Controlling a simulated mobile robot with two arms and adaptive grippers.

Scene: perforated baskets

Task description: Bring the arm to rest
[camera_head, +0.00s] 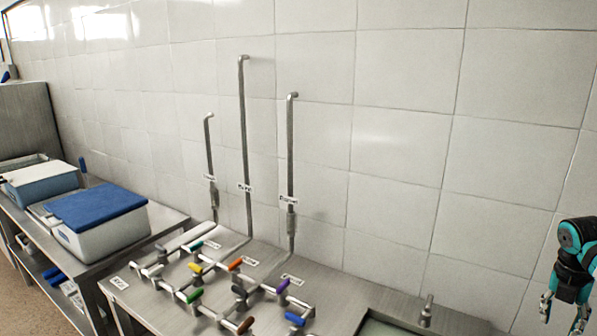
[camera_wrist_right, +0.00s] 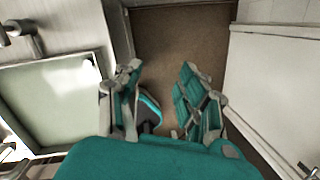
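My right gripper (camera_head: 563,312) is at the right edge of the head view, in front of the tiled wall and to the right of the metal bench. Its two fingers point down and stand apart. In the right wrist view, the gripper (camera_wrist_right: 165,105) is open, with nothing between its fingers. The brown floor and a teal and black part show beyond it. My left gripper is in neither view.
A metal bench (camera_head: 228,322) holds several pipes with coloured valve handles and a sink (camera_head: 385,328). The sink (camera_wrist_right: 50,95) also shows in the wrist view. A white box with a blue lid (camera_head: 98,206) stands on the left table. Floor (camera_wrist_right: 180,45) lies below the gripper.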

